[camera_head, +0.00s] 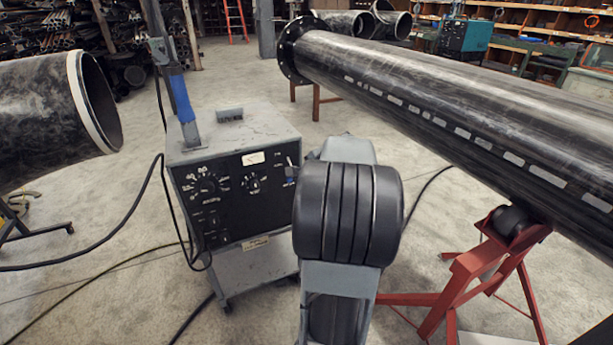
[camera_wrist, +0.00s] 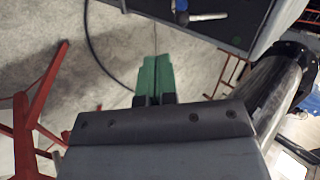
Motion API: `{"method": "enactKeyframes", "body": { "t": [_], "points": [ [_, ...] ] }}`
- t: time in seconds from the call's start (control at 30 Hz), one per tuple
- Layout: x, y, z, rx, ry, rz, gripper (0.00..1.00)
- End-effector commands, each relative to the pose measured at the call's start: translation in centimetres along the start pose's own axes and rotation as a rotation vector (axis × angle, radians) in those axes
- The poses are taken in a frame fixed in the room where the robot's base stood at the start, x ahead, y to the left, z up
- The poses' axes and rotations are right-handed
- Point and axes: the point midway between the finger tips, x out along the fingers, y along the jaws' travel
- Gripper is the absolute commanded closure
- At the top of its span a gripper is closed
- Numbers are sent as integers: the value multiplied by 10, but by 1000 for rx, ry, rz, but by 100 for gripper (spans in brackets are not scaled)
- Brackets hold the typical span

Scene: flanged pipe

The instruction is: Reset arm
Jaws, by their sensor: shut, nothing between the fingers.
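My gripper (camera_wrist: 154,78) shows in the wrist view as two green fingers side by side, shut with nothing between them. A grey plate of my wrist covers the lower part of that view. In the head view my arm stands in the middle foreground, and my gripper is hidden there. The black flanged pipe (camera_head: 455,105) runs from the upper middle to the right edge, with its round flange (camera_head: 290,50) at the far end. In the wrist view part of the pipe (camera_wrist: 272,98) lies right of my gripper, apart from it.
A grey welding machine (camera_head: 235,185) with dials stands left of my arm. Its dark panel (camera_wrist: 225,22) shows in the wrist view. A red pipe stand (camera_head: 475,265) supports the pipe at right. Another large pipe (camera_head: 45,115) is at left. Cables (camera_head: 120,225) cross the concrete floor.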

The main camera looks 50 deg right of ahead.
Motion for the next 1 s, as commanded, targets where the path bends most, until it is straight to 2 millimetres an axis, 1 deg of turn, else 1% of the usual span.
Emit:
{"method": "enactKeyframes", "body": {
  "t": [0.03, 0.1, 0.2, 0.3, 0.47, 0.67, 0.7, 0.77, 0.83, 0.87, 0.9, 0.97, 1.0],
  "points": [
    [-12, 0, -2, 4, 5, -2, 100],
    [-23, 1, -2, 5, 5, -2, 100],
    [-35, 2, -2, 4, 4, -1, 100],
    [-43, 2, -1, 3, 3, -1, 100],
    [-48, 3, 0, 2, 0, 0, 100],
    [-49, 3, 0, -11, -1, 1, 100],
    [-49, 5, 1, -33, -3, 9, 100],
    [-46, 15, 3, -77, -12, 46, 100],
    [-42, 34, 9, -134, -29, 105, 100],
    [-44, 41, 15, -173, -39, 136, 100],
    [-49, 45, 30, -249, -63, 179, 100],
    [-58, 45, 58, -385, -107, 238, 100],
    [-66, 44, 78, -481, -138, 271, 100]
  ]
}}
